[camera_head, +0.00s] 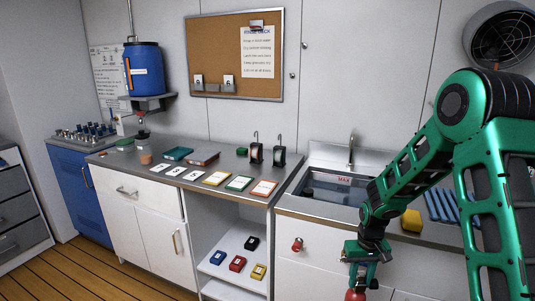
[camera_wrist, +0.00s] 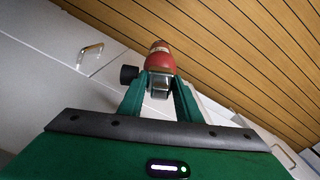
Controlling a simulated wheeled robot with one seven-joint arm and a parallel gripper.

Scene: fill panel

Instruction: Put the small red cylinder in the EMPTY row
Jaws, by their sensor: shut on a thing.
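My gripper (camera_head: 361,272) is low at the right in the head view, in front of the sink cabinet. It is shut on a small red cylinder (camera_head: 355,294), which is cut off by the bottom edge of that view. In the wrist view my gripper (camera_wrist: 160,85) has its two green fingers around a metal part at the near end of the red cylinder (camera_wrist: 161,60). A black knob (camera_wrist: 129,74) sticks out on its left. The cylinder is clear of the wooden floor. I cannot make out any label reading EMPTY.
A blue cabinet (camera_head: 80,190) at the left bears a rack of several small dark items. The counter (camera_head: 150,165) holds cards and trays. An open shelf (camera_head: 232,245) below holds small coloured blocks. A red knob (camera_head: 297,245) is on the sink cabinet. The wooden floor (camera_head: 60,270) is clear.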

